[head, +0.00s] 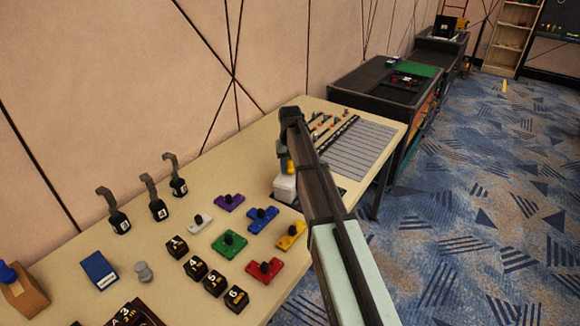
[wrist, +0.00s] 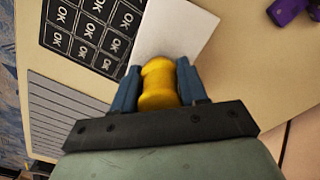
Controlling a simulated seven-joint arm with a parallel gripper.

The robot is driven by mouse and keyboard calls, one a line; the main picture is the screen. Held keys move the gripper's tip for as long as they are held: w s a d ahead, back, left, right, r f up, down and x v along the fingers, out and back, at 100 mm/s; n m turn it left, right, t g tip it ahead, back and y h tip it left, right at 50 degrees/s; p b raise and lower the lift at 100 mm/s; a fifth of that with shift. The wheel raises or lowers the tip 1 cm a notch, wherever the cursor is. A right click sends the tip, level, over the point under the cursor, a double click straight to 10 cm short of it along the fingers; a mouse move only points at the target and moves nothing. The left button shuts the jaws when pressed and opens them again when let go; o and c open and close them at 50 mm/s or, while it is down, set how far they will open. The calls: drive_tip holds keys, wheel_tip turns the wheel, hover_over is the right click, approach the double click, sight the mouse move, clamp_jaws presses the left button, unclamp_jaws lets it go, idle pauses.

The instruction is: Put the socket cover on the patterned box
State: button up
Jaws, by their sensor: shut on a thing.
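My gripper (wrist: 165,90) is shut on a yellow knob (wrist: 158,84), which also shows in the head view (head: 290,167). A white square-edged piece (wrist: 172,32) lies directly beyond the knob and shows as a white block under it in the head view (head: 285,189). This looks like the socket cover with its knob, but I cannot tell whether the two are joined. A dark panel with a grid of OK labels (wrist: 92,30) is beside the white piece; I cannot tell whether it is the patterned box. My arm hides part of this area in the head view.
The beige table (head: 150,222) holds knobbed pieces, such as purple (head: 229,203), blue (head: 262,219), green (head: 229,242), yellow (head: 291,235) and red (head: 264,270). Black numbered blocks (head: 195,268) and hooked pieces (head: 120,222) stand left. A striped grey sheet (head: 358,148) lies beyond my arm.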

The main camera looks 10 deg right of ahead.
drive_tip(key=o, duration=1)
drive_tip(key=shift+f, duration=0.1)
wheel_tip(320, 180, up, 12)
drive_tip(key=shift+r, duration=0.15)
